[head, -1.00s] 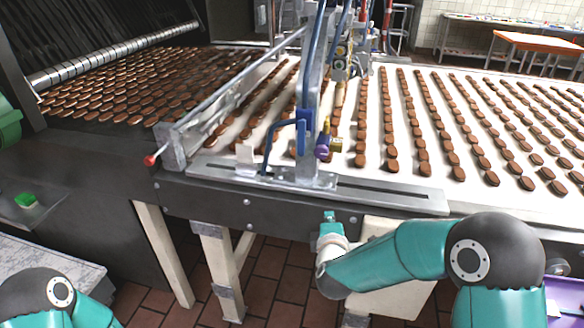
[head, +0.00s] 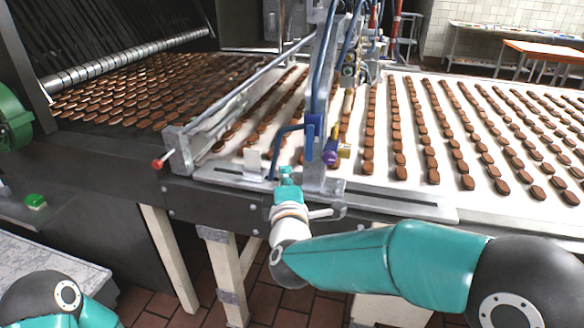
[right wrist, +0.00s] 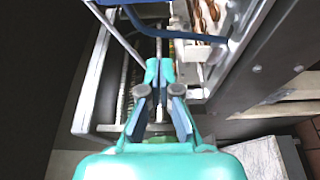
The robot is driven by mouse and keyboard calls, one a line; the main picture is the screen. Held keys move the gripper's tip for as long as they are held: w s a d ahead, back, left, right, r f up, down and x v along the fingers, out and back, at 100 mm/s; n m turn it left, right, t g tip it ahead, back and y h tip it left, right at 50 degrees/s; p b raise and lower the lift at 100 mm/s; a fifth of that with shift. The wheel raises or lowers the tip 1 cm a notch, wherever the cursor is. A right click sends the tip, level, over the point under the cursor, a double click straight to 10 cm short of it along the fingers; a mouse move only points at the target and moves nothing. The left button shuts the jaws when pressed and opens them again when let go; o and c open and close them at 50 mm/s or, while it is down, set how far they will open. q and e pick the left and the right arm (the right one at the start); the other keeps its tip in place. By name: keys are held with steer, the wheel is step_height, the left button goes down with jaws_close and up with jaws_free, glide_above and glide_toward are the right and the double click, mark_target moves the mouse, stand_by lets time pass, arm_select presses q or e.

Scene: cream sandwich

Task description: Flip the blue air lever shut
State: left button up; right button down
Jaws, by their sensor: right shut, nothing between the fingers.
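The blue air lever (head: 288,130) reaches left from its blue valve body (head: 314,128) on the upright post, then bends down to a free end near the steel base plate. My right gripper (head: 286,174) is shut and empty, close to the lever's lower end and just right of it in the head view. In the right wrist view, the shut fingertips (right wrist: 160,70) lie just below the blue lever bar (right wrist: 178,35), which crosses the top. I cannot tell whether they touch it. My left gripper is out of view; only part of its arm shows.
A purple knob (head: 329,157) and brass fitting (head: 343,150) sit right of the post. A red-tipped rod (head: 158,164) sticks out at the left. The white conveyor (head: 482,170) carries rows of brown biscuits. A green button (head: 35,201) is at far left.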

mark_target(310, 143)
steer(key=w+d+p, duration=0.2)
steer(key=w+d, duration=0.2)
steer(key=w, duration=0.4)
steer(key=shift+s, duration=0.1)
stand_by(0.3)
steer(key=shift+d, duration=0.1)
